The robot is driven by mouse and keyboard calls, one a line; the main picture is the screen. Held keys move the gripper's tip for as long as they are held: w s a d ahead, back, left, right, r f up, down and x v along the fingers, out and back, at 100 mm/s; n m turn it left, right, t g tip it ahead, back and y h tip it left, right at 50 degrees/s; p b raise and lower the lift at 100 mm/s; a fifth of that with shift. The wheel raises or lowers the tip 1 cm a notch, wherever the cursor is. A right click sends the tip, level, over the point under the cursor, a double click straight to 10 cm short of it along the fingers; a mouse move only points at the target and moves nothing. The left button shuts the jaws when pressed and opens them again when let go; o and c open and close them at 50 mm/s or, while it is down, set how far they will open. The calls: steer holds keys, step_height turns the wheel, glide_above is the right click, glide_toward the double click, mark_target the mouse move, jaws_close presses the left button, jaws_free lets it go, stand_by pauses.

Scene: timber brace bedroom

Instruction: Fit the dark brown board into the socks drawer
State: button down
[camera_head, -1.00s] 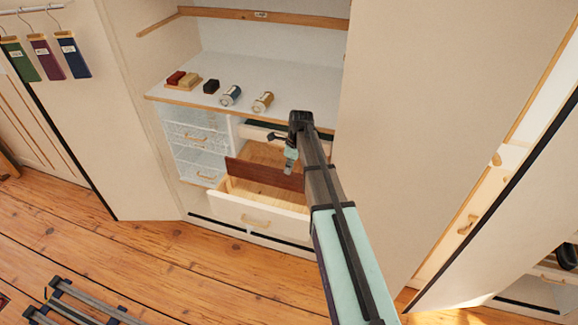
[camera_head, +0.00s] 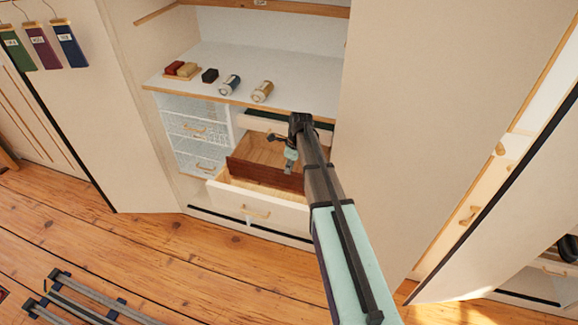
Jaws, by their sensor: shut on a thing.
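The dark brown board (camera_head: 262,173) stands on edge, lengthwise across the open wooden drawer (camera_head: 262,212), between its front and back. Its lower part is inside the drawer, behind the front panel. Its left end is close to the drawer's left wall; I cannot tell whether it touches. My gripper (camera_head: 290,166) is over the board's right part and shut on its upper edge. My arm hides the drawer's right side and the board's right end. Whether the board's lower edge meets the drawer floor is hidden.
Above the drawer, a white shelf (camera_head: 215,62) carries two jars (camera_head: 230,85), a dark block (camera_head: 210,76) and a small tray of blocks (camera_head: 182,71). Wire baskets (camera_head: 195,133) are left of the drawer. A tall white panel (camera_head: 420,120) stands close right of my arm.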

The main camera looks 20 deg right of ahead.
steer(key=shift+f+b, duration=0.5)
steer(key=shift+f, duration=0.95)
steer(key=c, duration=1.2)
jaws_free()
